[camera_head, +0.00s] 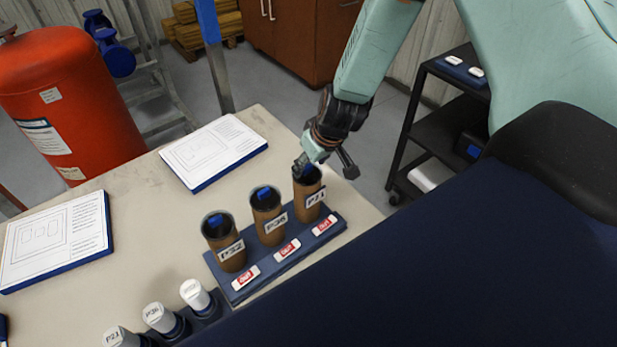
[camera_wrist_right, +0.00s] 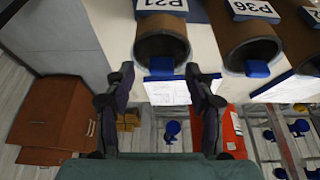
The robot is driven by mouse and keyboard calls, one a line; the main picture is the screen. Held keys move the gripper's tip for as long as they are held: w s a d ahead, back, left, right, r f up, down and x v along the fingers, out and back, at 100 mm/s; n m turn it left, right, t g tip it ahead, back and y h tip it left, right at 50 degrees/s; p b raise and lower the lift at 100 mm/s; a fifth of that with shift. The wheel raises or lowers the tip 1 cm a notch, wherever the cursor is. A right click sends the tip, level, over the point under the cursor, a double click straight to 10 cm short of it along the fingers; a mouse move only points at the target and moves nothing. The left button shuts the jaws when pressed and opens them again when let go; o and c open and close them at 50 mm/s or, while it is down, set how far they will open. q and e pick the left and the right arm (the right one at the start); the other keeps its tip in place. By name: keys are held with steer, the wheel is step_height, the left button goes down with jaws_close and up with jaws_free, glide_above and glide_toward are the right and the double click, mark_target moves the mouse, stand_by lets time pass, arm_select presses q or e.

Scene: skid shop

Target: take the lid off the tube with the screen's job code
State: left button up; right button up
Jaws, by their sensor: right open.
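Three brown tubes stand in a dark blue rack (camera_head: 330,232). Their labels read P21 on the right tube (camera_head: 304,210), P36 on the middle tube (camera_head: 268,212), and apparently P22 on the left tube (camera_head: 231,262). Each has a dark top with a blue tab. My right gripper (camera_head: 325,160) is over the P21 tube from behind. In the wrist view its two fingers (camera_wrist_right: 160,88) are open, with the blue tab (camera_wrist_right: 161,66) of the P21 tube in line between them; contact cannot be told. My left gripper and the screen are not in view.
White-topped pieces (camera_head: 195,293) marked with codes stand in another dark holder at the front left. Red-and-white tags (camera_head: 288,249) lie before the tubes. Two printed boards (camera_head: 213,152) lie on the table. A red tank (camera_head: 75,105) stands left, a black cart (camera_head: 440,125) right.

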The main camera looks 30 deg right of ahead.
steer(key=shift+w+a+f, duration=0.25)
steer(key=shift+w+f, duration=0.25)
steer(key=shift+w, duration=0.1)
steer(key=shift+s+d+r, duration=0.2)
steer(key=shift+s, duration=0.2)
steer(key=shift+c, duration=0.3)
steer(key=shift+s+r, duration=0.1)
steer(key=shift+s, duration=0.05)
steer(key=shift+c, duration=0.7)
steer(key=shift+w+a+f, duration=0.15)
steer(key=shift+w+f, duration=0.05)
steer(key=shift+w, duration=0.25)
steer(key=c, duration=0.6)
steer(key=shift+s, duration=0.2)
steer(key=shift+c, duration=1)
steer(key=shift+r, duration=0.2)
